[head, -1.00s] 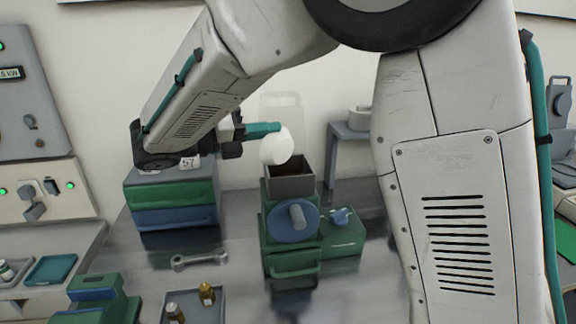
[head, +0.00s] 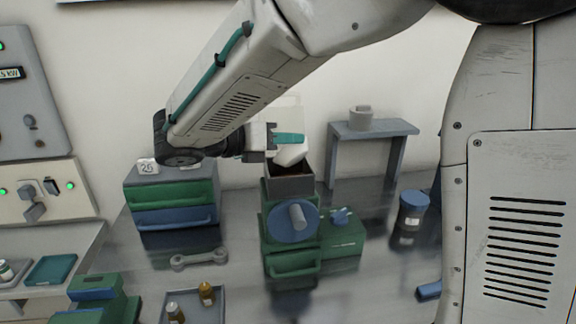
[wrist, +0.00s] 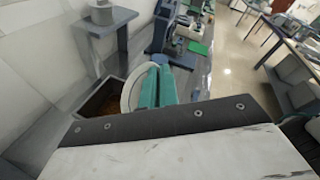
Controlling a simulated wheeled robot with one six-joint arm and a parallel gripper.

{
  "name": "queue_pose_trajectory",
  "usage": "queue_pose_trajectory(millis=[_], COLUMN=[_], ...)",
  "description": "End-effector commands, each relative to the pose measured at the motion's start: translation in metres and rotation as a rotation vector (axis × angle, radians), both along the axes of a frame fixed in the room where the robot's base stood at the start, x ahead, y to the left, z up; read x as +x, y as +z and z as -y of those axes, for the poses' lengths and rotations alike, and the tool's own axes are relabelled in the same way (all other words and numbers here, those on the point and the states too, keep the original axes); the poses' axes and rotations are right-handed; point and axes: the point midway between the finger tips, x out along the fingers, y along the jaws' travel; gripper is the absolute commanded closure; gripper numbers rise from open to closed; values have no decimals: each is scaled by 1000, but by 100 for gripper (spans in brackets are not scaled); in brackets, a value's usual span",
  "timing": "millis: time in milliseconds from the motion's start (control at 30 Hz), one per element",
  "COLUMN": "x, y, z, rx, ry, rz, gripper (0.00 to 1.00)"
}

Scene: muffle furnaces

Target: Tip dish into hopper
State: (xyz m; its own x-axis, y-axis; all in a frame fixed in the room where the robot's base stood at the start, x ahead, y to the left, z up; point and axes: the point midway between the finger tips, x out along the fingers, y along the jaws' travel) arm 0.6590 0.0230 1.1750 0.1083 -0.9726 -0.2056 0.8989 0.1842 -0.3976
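The white dish (head: 291,153) is in my gripper (head: 290,139), just above the hopper (head: 290,183). My gripper's teal fingers are shut on the dish's edge. The dish is tilted over the hopper's open top. In the wrist view the dish (wrist: 133,88) stands steeply on edge beside the teal fingers (wrist: 160,88), with the hopper (wrist: 100,98) to its left and brown material visible inside. The hopper sits on a green machine with a blue round front (head: 278,222). The inside of the dish is mostly hidden.
A green and blue drawer unit (head: 172,203) stands left of the machine. A grey stand (head: 372,131) with a round grey piece is at the back right. A blue-lidded jar (head: 412,212), a wrench (head: 199,259) and a tray of small bottles (head: 218,307) are on the bench.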

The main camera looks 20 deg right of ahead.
Motion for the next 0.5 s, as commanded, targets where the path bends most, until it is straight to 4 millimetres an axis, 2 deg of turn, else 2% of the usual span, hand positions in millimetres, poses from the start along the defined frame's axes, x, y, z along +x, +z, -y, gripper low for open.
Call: queue_pose_trajectory(millis=[200, 500], x=[-12, -12], y=[-7, -8], z=[4, 5], rx=[65, 70], ry=[0, 0], rz=[154, 170], gripper=[100, 100])
